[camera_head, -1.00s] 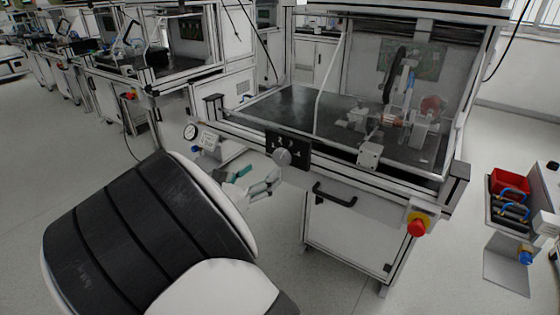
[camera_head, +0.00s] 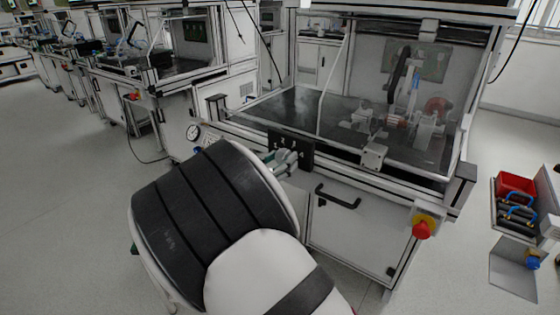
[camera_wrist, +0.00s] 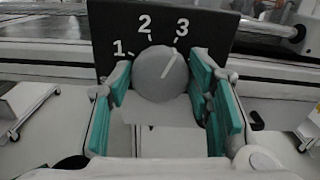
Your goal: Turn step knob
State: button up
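The step knob (camera_wrist: 160,75) is a round grey dial on a black panel (camera_wrist: 105,30) marked 1, 2 and 3. Its white pointer line slants up and right, towards the 3. In the wrist view, my gripper (camera_wrist: 162,78) has its two teal-padded fingers apart, one on each side of the knob. The fingertips are very close to the knob's sides; I cannot tell whether they touch. In the head view, my gripper (camera_head: 285,160) is in front of the black panel (camera_head: 304,150), and the knob is hidden behind it.
The panel is on the front edge of a framed test bench (camera_head: 250,115). A black door handle (camera_head: 338,198) and a red and yellow emergency stop (camera_head: 423,227) are to the right. A pressure gauge (camera_head: 193,132) is to the left. A red bin (camera_head: 515,185) stands at far right.

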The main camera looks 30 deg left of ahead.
jog(key=c, duration=0.4)
jog(key=shift+m, duration=0.3)
jog(key=m+b, duration=0.3)
jog(key=m, duration=0.1)
jog(key=shift+d+f+m, duration=0.1)
jog(key=shift+f+m, duration=0.05)
jog(key=shift+m, duration=0.15)
jog(key=shift+m+b, duration=1.7)
jog(key=shift+m, duration=0.1)
jog(key=o, duration=1.2)
jog(key=shift+c, duration=0.2)
